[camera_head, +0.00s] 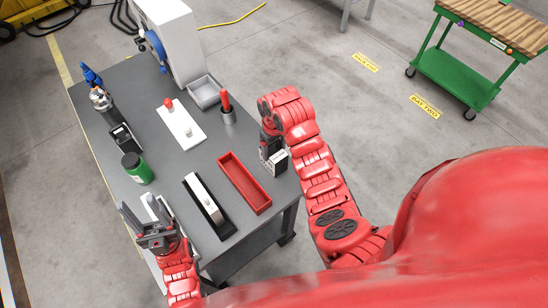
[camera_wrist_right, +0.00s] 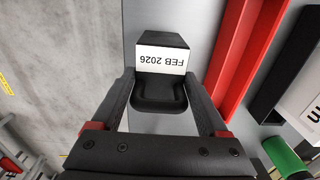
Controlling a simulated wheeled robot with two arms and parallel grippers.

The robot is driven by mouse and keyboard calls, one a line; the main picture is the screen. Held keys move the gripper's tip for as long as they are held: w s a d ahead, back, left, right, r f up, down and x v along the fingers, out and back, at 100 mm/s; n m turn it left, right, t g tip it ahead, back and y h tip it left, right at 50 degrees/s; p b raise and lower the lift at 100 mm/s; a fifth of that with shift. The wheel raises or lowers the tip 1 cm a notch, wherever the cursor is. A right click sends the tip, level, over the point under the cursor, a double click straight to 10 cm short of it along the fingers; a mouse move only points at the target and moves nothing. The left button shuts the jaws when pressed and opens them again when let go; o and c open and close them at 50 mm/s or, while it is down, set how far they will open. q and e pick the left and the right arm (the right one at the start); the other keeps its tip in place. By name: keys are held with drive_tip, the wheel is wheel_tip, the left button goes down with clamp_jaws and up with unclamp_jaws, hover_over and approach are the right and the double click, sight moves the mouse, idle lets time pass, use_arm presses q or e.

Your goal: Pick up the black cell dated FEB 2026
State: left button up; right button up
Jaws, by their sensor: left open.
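The black cell (camera_wrist_right: 160,92) with a white label reading FEB 2026 shows upside down in the right wrist view. The same cell (camera_head: 279,161) appears near the right edge of the grey table in the head view. My right gripper (camera_wrist_right: 160,76) has one finger on each side of the cell. Whether the fingers press on it or only surround it is unclear. In the head view the right gripper (camera_head: 271,146) is partly hidden by its own wrist. My left gripper (camera_head: 143,225) is open and empty over the table's near left part.
A red tray (camera_head: 232,170) lies left of the cell, then a black tray (camera_head: 220,227) holding a white block. A green cylinder (camera_head: 138,170), a dark holder (camera_head: 126,139), a white plate (camera_head: 190,135) and a grey bin (camera_head: 205,92) stand on the table (camera_head: 155,88).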

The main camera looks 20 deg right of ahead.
drive_tip(key=shift+w+f, duration=0.15)
drive_tip(key=c, duration=0.7)
clamp_jaws()
